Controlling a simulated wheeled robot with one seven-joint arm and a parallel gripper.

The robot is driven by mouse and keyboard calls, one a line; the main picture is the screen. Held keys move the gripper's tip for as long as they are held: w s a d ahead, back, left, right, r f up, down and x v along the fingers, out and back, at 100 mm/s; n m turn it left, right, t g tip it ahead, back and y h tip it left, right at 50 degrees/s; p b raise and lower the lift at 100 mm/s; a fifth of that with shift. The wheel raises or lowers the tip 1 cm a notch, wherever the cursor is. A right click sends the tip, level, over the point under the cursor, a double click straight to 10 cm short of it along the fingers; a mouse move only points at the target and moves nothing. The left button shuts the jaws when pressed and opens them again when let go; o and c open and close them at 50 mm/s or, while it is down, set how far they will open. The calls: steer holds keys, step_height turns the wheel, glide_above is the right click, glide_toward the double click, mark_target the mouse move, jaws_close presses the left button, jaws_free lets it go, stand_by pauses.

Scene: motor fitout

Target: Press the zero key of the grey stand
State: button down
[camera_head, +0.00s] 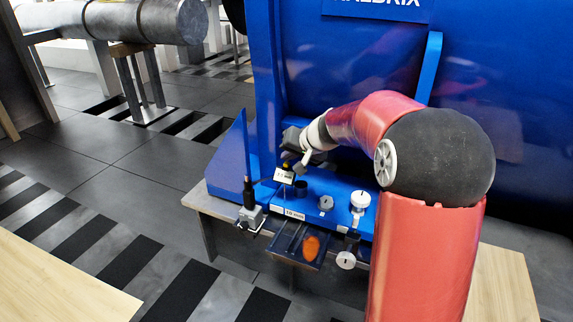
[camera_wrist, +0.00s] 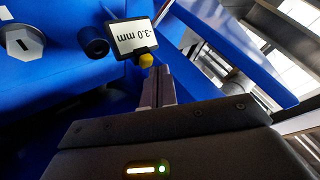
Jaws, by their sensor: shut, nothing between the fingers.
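A small display (camera_wrist: 132,38) with a white face shows upside down in the wrist view and seems to read "-3.0 mm". A yellow round key (camera_wrist: 146,60) sits at its edge. My gripper (camera_wrist: 160,72) is shut and empty, its fingertips just beside the yellow key; I cannot tell whether they touch it. In the head view the display (camera_head: 284,177) stands over the blue ledge, with my gripper (camera_head: 304,163) close above and to its right. The key's word or sign cannot be read. A grey stand body is not clearly seen behind the display.
A grey block with a black upright (camera_head: 250,216) stands at the ledge's left corner. A dark cylinder (camera_wrist: 93,42) and a grey hex-headed part (camera_wrist: 22,42) are near the display. A "10 mm" label (camera_head: 294,214) is on the front edge. A blue wall rises behind.

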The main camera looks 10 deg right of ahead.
steer(key=shift+f+b, duration=0.45)
steer(key=shift+b, duration=0.1)
stand_by(0.5)
stand_by(0.4)
steer(key=shift+r+p, duration=0.45)
steer(key=shift+r, duration=0.4)
steer(key=shift+r, duration=0.15)
step_height(320, 180, up, 5)
steer(key=p, duration=0.3)
stand_by(0.3)
